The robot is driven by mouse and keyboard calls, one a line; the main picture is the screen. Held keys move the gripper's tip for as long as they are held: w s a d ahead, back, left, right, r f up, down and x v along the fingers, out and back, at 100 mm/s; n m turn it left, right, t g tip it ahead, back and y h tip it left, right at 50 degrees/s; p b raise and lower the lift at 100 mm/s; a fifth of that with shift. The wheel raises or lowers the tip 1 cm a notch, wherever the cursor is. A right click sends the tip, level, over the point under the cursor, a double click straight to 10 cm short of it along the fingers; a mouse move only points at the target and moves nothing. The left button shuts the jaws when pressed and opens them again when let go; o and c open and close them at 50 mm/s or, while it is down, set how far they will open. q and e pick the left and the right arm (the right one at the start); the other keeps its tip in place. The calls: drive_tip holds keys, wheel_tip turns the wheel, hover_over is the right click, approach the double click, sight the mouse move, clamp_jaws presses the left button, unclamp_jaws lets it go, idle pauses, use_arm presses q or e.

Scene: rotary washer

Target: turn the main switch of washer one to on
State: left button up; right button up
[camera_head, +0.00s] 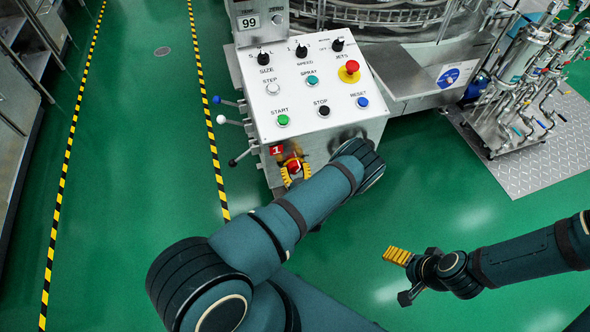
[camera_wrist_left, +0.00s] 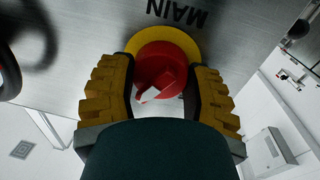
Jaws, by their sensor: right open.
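The main switch of washer one is a red rotary knob with a white pointer mark on a yellow disc, in the left wrist view (camera_wrist_left: 160,75). The word MAIN appears upside down above it. In the head view the red knob (camera_head: 294,165) shows at the lower front of the control box, beside a red label "1". My left gripper (camera_wrist_left: 160,95) has its yellow fingers on either side of the knob; whether they press on it cannot be told. It also shows in the head view (camera_head: 294,173). My right gripper (camera_head: 402,277) is open and empty, over the floor.
The control box (camera_head: 340,105) has several knobs and buttons on top and a red emergency stop (camera_head: 349,71). Levers (camera_head: 228,120) stick out from its left side. A pipe stand (camera_head: 520,90) stands at the right on a metal plate.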

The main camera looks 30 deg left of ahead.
use_arm(q)
drive_tip(key=shift+c, duration=0.9)
drive_tip(key=shift+m, duration=1.6)
drive_tip(key=o, duration=1.2)
drive_tip(key=shift+o, duration=0.2)
drive_tip(key=v, duration=1.2)
drive_tip(key=shift+r, duration=0.2)
drive_tip(key=shift+a+g, duration=0.1)
drive_tip(key=shift+g, duration=0.2)
